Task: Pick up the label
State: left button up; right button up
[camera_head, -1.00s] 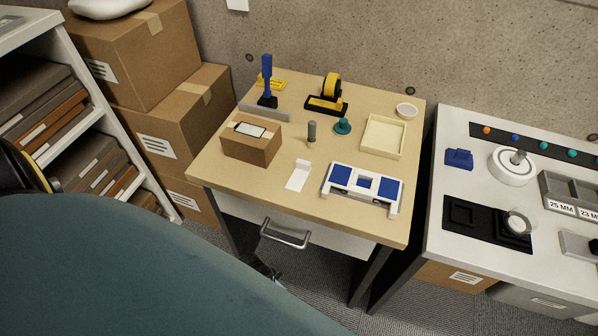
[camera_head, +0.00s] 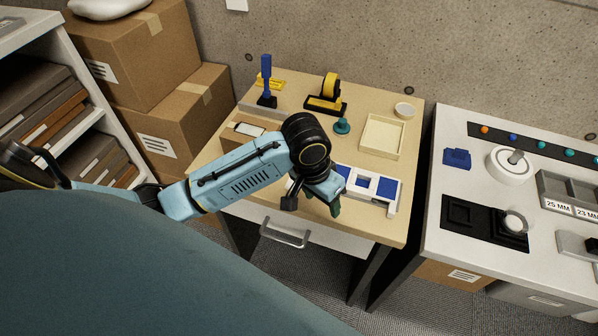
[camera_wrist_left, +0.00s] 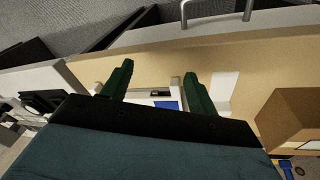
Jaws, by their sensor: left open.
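My left gripper (camera_head: 325,196) is over the front of the wooden table, above the white and blue tray. In the left wrist view its two green fingers (camera_wrist_left: 157,70) are spread apart with nothing between them. A small white folded card (camera_wrist_left: 222,92), which may be the label, lies on the table just right of the fingers in that view. In the head view my left arm mostly hides this card. A white slip with a dark edge (camera_head: 250,129) lies on the small cardboard box (camera_head: 231,140); I cannot tell which is the label. My right gripper is not in view.
The white and blue tray (camera_head: 391,196) is by the table's front edge. A white bench (camera_head: 432,240) is on the right.

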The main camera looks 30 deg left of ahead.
pick_arm(q)
jog(key=w+a+r+n+g+y, duration=0.2)
jog(key=w+a+r+n, duration=0.3)
jog(key=w+a+r, duration=0.6)
jog(key=f, duration=0.2)
jog(key=f+b, duration=0.1)
jog(key=f, duration=0.2)
jog(key=s+f, duration=0.1)
jog(key=f, duration=0.1)
jog(key=shift+a+f+b, duration=0.25)
jog(key=shift+f+b, duration=0.1)
jog(key=shift+f, duration=0.4)
jog(key=f, duration=0.1)
jog(key=f+b, duration=0.1)
jog(key=f, duration=0.2)
jog(key=shift+s+d+f, duration=0.1)
jog(key=shift+s+d, duration=0.05)
jog(key=shift+d, duration=0.2)
jog(key=shift+f+b, duration=0.3)
jog(key=shift+f, duration=0.1)
jog(key=c, duration=1.1)
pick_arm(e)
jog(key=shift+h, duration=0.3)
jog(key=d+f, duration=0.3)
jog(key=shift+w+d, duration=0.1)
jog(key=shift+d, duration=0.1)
